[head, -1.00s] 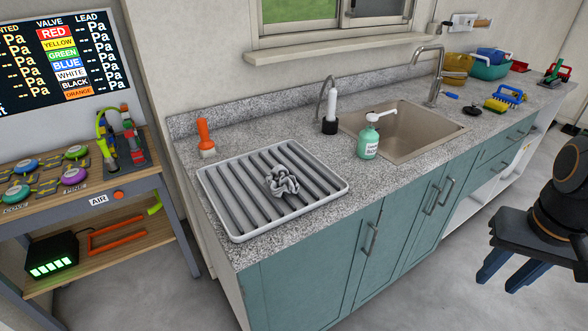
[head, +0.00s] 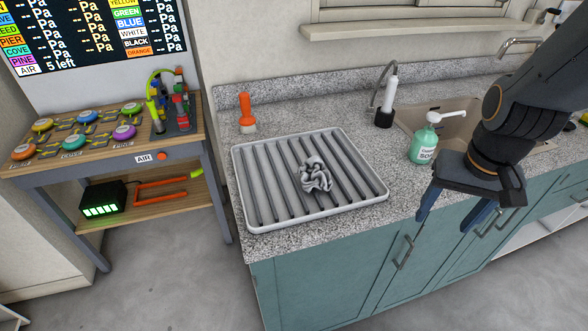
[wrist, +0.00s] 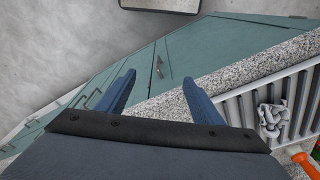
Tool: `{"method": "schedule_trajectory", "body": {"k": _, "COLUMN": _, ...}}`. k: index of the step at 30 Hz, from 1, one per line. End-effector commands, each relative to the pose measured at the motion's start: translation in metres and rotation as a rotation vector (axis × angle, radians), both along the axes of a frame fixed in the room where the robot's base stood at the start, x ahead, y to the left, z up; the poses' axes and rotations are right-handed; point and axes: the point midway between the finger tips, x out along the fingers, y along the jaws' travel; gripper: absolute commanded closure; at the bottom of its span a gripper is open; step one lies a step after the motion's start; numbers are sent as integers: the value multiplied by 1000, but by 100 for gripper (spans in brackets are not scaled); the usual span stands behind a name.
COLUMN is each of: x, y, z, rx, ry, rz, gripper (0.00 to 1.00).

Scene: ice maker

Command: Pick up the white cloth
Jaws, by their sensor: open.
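The white cloth (head: 316,175) lies crumpled on the ribbed white drying tray (head: 240,190) on the counter, looking greyish. It also shows at the right of the wrist view (wrist: 272,118), on the tray (wrist: 232,112). My gripper (head: 447,222) is open and empty, with its blue fingers pointing down. In the head view it is to the right of the tray, over the counter's front edge and the cabinet doors. In the wrist view the open fingers (wrist: 158,92) are left of the cloth and apart from it.
A green soap bottle (head: 423,147) stands between the tray and my arm, by the sink. An orange-handled brush (head: 246,113) stands behind the tray, and a dark-based white item (head: 386,105) stands near the sink. A table with coloured buttons (head: 75,140) is at left.

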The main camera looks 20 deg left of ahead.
Motion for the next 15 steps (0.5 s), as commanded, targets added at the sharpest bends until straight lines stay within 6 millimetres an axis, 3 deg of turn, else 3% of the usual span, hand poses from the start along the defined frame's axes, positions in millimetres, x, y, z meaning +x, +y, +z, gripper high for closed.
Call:
{"method": "schedule_trajectory", "body": {"k": 1, "x": 7, "y": 9, "z": 3, "rx": 14, "ry": -1, "rz": -49, "gripper": 30}}
{"method": "schedule_trajectory", "body": {"k": 5, "x": 31, "y": 50, "z": 13, "rx": 83, "ry": 7, "rz": -271, "gripper": 9}}
{"method": "schedule_trajectory", "body": {"k": 9, "x": 56, "y": 112, "z": 28, "rx": 179, "ry": 44, "rz": -574, "gripper": 9}}
{"method": "schedule_trajectory", "body": {"k": 15, "x": 72, "y": 195, "z": 48, "rx": 286, "ry": 134, "rz": -946, "gripper": 9}}
